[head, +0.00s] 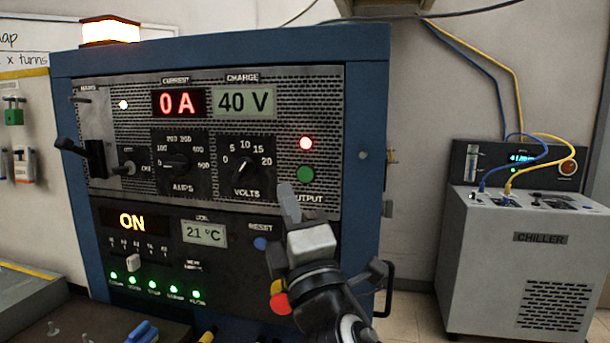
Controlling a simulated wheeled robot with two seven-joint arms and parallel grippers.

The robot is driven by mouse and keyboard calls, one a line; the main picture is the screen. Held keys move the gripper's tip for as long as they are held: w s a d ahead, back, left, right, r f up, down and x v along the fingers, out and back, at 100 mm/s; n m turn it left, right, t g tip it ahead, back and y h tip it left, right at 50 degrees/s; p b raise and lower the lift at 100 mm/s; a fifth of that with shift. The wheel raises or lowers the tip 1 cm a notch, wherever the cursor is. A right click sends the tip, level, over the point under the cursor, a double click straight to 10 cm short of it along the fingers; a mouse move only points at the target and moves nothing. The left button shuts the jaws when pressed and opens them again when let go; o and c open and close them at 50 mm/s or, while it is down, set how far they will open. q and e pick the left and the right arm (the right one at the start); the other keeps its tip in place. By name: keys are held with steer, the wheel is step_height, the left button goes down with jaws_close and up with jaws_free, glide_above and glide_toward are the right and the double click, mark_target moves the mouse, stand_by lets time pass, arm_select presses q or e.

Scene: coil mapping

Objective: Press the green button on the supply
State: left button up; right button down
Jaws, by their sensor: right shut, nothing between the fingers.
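The supply (220,200) is a blue cabinet with a grey perforated front panel. Its green button (306,175) is round and sits above the OUTPUT label, below a lit red lamp (306,143). My right gripper (288,198) is shut and empty, with its fingers pointing up just below and left of the green button. The fingertips look apart from the button in the picture, but their distance from the panel is hard to tell. The fingers hide part of the OUTPUT label. The displays read 0 A (178,103) and 40 V (245,102). My left gripper is not in view.
A blue RESET button (261,244) lies left of my right gripper, and a red knob (279,304) lies below it. A lever (90,155) sticks out at the panel's left. A grey chiller (535,262) stands at the right with blue and yellow hoses. An orange beacon (110,30) glows on top.

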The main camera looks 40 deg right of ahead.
glide_toward(298, 163)
steer(key=shift+w+r+b, duration=0.45)
steer(key=shift+w+r, duration=0.95)
steer(key=shift+w, duration=0.15)
stand_by(1.0)
steer(key=shift+w+d, duration=0.25)
steer(key=shift+d, duration=0.05)
steer(key=shift+w+d, duration=0.25)
steer(key=shift+d, duration=0.05)
stand_by(0.7)
steer(key=shift+a, duration=0.1)
steer(key=shift+s+a, duration=0.55)
stand_by(0.3)
steer(key=s+a, duration=0.3)
steer(key=shift+s+a+p, duration=0.1)
steer(key=shift+a+p, duration=0.3)
